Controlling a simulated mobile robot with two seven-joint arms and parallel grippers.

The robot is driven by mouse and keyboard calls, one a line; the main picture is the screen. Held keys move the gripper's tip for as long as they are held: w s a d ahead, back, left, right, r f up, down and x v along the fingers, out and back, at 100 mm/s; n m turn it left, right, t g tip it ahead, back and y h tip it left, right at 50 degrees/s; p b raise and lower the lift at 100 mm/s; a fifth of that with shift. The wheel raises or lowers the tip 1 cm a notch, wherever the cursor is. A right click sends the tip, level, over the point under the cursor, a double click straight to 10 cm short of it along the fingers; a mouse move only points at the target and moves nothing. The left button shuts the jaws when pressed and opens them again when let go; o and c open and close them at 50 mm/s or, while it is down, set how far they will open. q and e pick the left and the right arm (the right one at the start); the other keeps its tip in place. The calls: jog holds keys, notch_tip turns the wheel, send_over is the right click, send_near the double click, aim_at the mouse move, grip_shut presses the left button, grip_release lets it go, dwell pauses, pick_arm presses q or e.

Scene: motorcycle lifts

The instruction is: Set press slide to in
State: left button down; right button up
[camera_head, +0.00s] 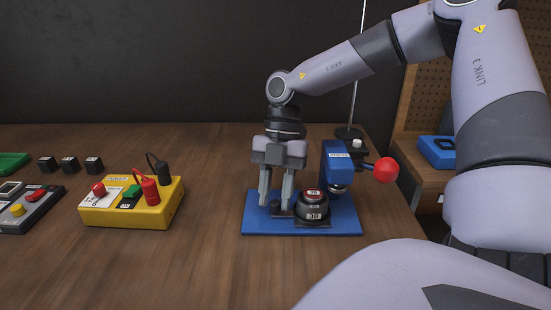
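The blue press (337,160) stands on the wooden bench, with a label on its head and a lever ending in a red ball. Its flat blue base (262,228) reaches out to the left. On the base is the dark press slide (290,216), carrying a round dark piece (312,208) marked 38, left of the press head. A small dark knob at the slide's left end is partly hidden by my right gripper (276,202). That gripper points down with its fingers apart, tips close around or beside the knob; contact cannot be told. My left gripper is not in view.
A yellow box (132,213) with red and black plugs stands to the left. A grey switch panel (32,212), several small black blocks (69,164) and a green tray (12,162) lie farther left. A thin pole stands behind the press. The bench front is clear.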

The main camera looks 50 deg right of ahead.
jog(key=v, duration=0.7)
dwell(0.3)
